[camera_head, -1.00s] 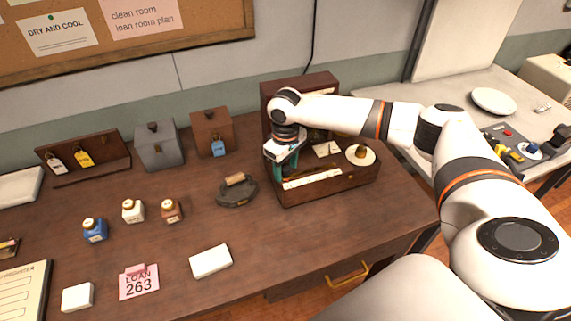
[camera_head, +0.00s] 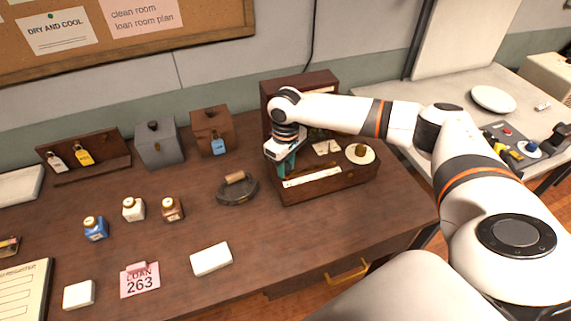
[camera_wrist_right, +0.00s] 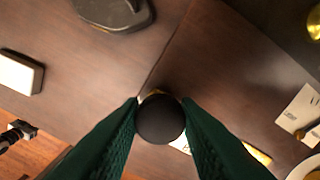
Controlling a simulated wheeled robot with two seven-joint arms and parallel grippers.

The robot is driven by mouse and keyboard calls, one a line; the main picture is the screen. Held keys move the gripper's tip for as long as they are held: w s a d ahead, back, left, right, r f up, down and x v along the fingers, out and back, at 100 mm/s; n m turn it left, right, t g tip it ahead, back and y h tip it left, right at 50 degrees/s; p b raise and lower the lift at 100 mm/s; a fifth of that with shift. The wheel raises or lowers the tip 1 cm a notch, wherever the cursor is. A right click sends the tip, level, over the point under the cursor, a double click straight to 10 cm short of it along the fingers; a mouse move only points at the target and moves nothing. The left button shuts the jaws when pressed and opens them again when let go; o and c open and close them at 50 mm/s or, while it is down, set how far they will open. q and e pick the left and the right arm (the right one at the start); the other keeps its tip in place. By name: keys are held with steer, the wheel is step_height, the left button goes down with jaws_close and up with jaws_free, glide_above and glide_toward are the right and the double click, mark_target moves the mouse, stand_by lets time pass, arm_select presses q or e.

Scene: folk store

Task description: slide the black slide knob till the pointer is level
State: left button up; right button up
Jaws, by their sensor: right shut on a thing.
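The black slide knob (camera_wrist_right: 160,118) is a round dark cap in the right wrist view. The green fingers of my right gripper (camera_wrist_right: 161,112) are shut on it from both sides. In the head view my right gripper (camera_head: 286,164) points down at the left end of the wooden instrument box (camera_head: 335,186), and its hand and fingers hide the knob. A pale strip (camera_head: 312,177) runs along the box's front top. The upright back panel (camera_head: 300,87) is partly covered by my right arm. I cannot make out the pointer. My left gripper is not in view.
A dark iron-like object with a wooden handle (camera_head: 237,188) stands just left of the box. A round white dial (camera_head: 360,154) with a brass knob sits at the box's right end. Small bottles, lidded boxes and cards lie farther left. The front right tabletop is clear.

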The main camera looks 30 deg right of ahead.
steer(key=shift+s+d+p, duration=0.2)
steer(key=shift+d+p, duration=0.1)
steer(key=shift+d, duration=0.35)
steer(key=shift+s+d+p, duration=0.15)
steer(key=shift+d+p, duration=0.1)
steer(key=shift+d, duration=0.4)
steer(key=o, duration=0.8)
step_height(320, 180, up, 5)
steer(key=p, duration=0.6)
steer(key=shift+r, duration=0.15)
steer(key=shift+r+p, duration=0.85)
